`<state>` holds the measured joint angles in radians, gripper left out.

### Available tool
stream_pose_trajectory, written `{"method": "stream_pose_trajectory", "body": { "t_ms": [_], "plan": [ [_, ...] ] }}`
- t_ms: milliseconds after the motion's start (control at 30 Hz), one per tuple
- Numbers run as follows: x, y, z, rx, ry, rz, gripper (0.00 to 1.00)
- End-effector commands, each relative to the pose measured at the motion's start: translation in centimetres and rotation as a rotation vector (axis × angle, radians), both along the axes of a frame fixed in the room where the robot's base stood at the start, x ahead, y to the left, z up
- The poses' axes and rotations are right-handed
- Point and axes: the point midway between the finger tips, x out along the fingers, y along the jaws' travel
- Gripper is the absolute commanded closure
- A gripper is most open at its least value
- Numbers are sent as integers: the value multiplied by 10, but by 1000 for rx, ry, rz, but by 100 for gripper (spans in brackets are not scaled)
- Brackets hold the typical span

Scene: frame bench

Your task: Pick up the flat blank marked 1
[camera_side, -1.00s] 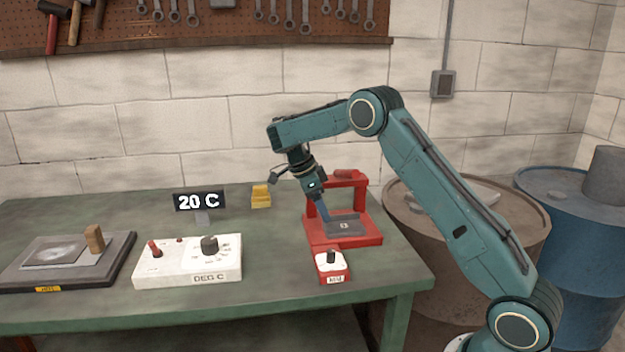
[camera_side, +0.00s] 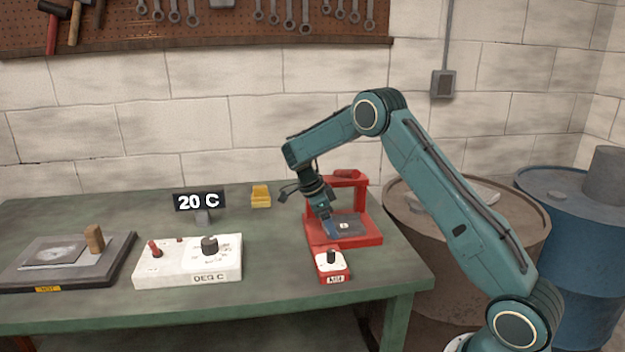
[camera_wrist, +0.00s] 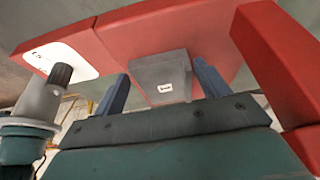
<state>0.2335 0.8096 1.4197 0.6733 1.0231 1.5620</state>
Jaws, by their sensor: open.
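The flat blank (camera_side: 350,223) is a dark grey plate with a small white label, lying on the bed of the red frame (camera_side: 371,240). In the wrist view the blank (camera_wrist: 160,68) shows between my two blue fingers, and its label mark is small, seemingly a 1. My gripper (camera_side: 334,234) is low over the blank's left part in the side view. In the wrist view my gripper (camera_wrist: 160,73) is open, with the right finger close to the blank's edge and a wider gap on the left. I cannot tell whether either finger touches it.
A red box with a black knob (camera_side: 331,257) joins the frame's front. A white DEG C control box (camera_side: 190,262), a 20 C display (camera_side: 199,201), a yellow block (camera_side: 261,196) and a dark hot plate (camera_side: 110,262) stand leftward. Bench between is clear.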

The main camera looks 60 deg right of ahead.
Motion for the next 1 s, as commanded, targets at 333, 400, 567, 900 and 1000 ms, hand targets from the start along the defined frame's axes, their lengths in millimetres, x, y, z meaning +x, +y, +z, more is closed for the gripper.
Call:
{"method": "stream_pose_trajectory", "body": {
  "t_ms": [333, 400, 567, 900, 1000],
  "plan": [
    [-1, 0, -2, 0, 0, 0, 25],
    [-1, 0, -2, 0, 0, 0, 25],
    [-1, 0, -2, 0, 0, 0, 31],
    [0, 0, -1, 0, -1, -1, 84],
    [0, -1, -1, 0, -2, -1, 84]
  ]
}}
